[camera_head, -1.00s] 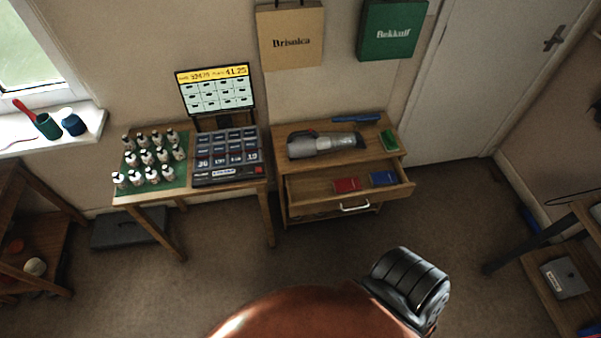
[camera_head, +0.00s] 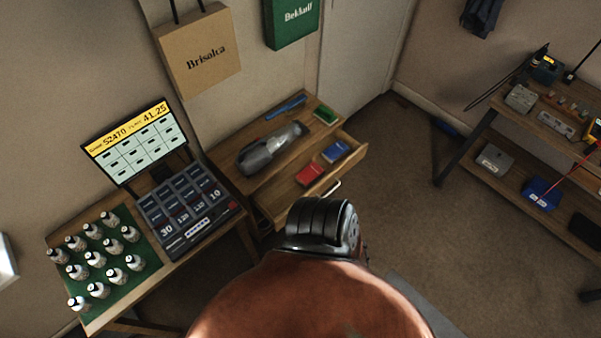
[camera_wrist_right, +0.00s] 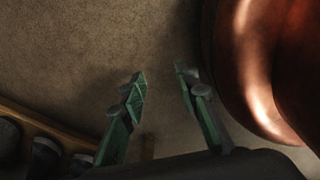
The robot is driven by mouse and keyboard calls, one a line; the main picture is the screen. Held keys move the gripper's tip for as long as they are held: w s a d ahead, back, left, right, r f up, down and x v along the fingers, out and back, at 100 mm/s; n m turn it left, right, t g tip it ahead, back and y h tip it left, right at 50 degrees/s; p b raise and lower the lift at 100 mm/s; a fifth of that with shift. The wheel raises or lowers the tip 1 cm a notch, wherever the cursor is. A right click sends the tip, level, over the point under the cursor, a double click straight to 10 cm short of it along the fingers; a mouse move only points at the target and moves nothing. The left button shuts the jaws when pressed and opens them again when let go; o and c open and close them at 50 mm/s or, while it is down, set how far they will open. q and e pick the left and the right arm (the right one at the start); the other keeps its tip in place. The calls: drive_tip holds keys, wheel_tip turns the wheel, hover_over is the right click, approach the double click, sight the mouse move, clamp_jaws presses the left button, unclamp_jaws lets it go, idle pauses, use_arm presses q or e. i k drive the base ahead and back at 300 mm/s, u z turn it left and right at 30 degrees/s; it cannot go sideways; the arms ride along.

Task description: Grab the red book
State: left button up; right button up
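The red book (camera_head: 309,173) lies in the open drawer (camera_head: 290,190) of a wooden cabinet, in the middle of the head view. A blue book (camera_head: 335,151) lies beside it in the same drawer. My right gripper (camera_wrist_right: 160,76) shows in the right wrist view with its two green fingers apart and nothing between them, above the brown floor. The red book is not seen in that view. My left gripper is not in view.
A grey vacuum-like device (camera_head: 270,150), a green book (camera_head: 325,115) and a blue tool (camera_head: 286,107) lie on the cabinet top. A table with a register (camera_head: 185,210) and several bottles stands left. A shelf (camera_head: 560,125) stands right.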

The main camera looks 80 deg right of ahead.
sight(309, 175)
drive_tip(key=z, duration=0.55)
drive_tip(key=i, duration=0.75)
drive_tip(key=z, duration=0.85)
